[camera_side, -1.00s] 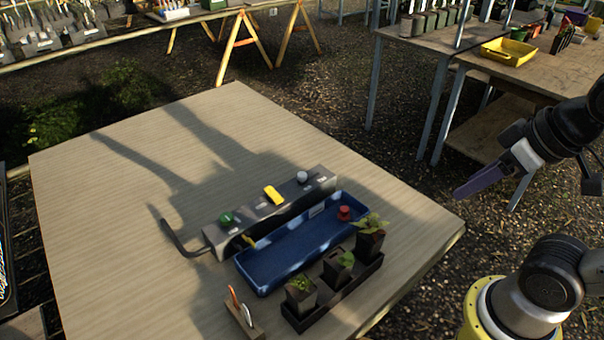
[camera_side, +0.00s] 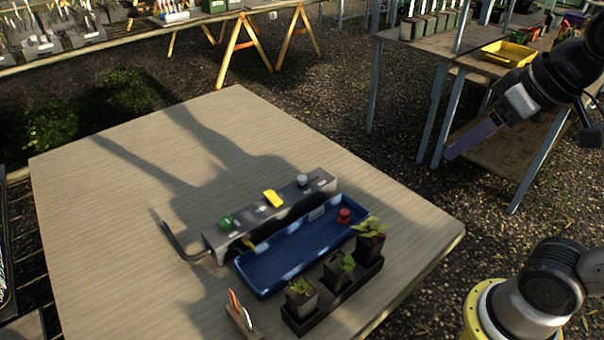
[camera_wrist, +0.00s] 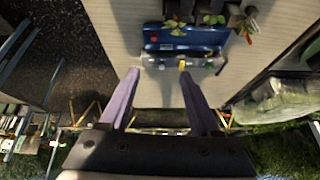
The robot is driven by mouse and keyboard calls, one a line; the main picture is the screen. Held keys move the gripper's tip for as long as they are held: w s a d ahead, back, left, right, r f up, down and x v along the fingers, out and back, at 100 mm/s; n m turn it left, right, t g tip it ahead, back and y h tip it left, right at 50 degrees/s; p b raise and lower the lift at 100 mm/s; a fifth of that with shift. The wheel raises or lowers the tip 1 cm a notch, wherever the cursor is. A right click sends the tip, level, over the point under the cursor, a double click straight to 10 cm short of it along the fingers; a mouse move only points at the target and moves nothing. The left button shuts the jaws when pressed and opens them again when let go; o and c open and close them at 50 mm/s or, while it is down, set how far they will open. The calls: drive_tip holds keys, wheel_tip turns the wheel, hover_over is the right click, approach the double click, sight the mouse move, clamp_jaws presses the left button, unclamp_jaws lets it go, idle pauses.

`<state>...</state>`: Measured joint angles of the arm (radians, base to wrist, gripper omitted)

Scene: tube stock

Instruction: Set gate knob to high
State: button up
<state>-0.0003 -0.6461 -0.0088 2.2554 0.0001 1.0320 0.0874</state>
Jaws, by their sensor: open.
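A long grey control box (camera_side: 250,224) lies on the table along the far side of a blue tray. On its top are a green knob (camera_side: 226,222), a yellow piece (camera_side: 273,198) and a whitish knob (camera_side: 302,180), with small labels too small to read. I cannot tell which one is the gate knob or its setting. My gripper (camera_side: 447,156), with purple fingers, is in the air to the right of the table in the side view, well apart from the box. In the wrist view the fingers (camera_wrist: 159,72) are spread with nothing between them; the box (camera_wrist: 157,62) shows small beyond them.
The blue tray (camera_side: 267,281) holds a red knob-like piece (camera_side: 344,215) at its right end. Several potted seedlings stand in a black tray (camera_side: 338,303) in front. A small wooden holder (camera_side: 242,325) is at the near edge. A dark hose (camera_side: 176,243) leaves the box's left end. The table's left half is clear.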

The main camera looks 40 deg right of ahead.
drive_tip(key=w+r, duration=0.4)
drive_tip(key=w, duration=0.2)
drive_tip(key=m+g, duration=0.2)
drive_tip(key=g, duration=0.4)
hover_over(302, 177)
wheel_tip(302, 177, down, 20)
wheel_tip(302, 177, down, 14)
drive_tip(key=shift+f, duration=0.1)
clamp_jaws()
